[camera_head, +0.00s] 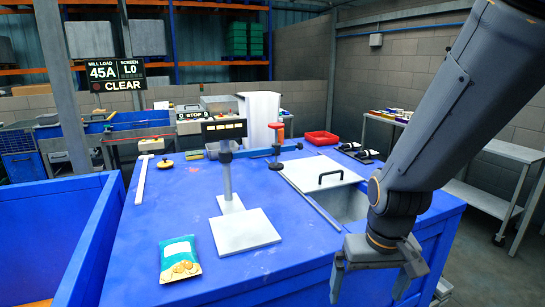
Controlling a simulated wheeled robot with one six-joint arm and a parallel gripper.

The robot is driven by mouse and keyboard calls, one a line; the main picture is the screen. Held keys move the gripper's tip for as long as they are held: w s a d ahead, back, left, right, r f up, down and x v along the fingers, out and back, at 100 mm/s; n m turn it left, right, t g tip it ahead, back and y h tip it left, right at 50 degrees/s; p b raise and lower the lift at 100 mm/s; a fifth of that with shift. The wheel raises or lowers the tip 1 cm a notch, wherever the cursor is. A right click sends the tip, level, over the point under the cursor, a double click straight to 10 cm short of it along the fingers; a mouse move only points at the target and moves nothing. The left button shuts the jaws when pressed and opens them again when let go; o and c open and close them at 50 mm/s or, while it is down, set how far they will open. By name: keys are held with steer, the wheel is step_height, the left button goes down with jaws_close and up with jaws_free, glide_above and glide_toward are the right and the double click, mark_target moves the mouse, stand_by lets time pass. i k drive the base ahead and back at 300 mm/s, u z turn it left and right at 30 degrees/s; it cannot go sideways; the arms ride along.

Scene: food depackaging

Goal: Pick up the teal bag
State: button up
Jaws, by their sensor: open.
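The teal bag (179,259) lies flat on the blue table (150,222) near its front left edge. It has a white label at the top and pictures of round golden food at the bottom. My gripper (369,285) points downward at the right, beyond the table's front right part. Its two fingers are apart with nothing between them. It is well to the right of the bag and does not touch it.
A scale with a grey plate (243,231) and a display on a post (226,170) stands between the bag and my gripper. A lidded opening (322,175) is at the table's right. A blue bin (50,225) stands at the left. The table around the bag is clear.

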mark_target(179, 259)
steer(key=u, duration=1.7)
steer(key=i, duration=0.3)
steer(key=z, duration=0.35)
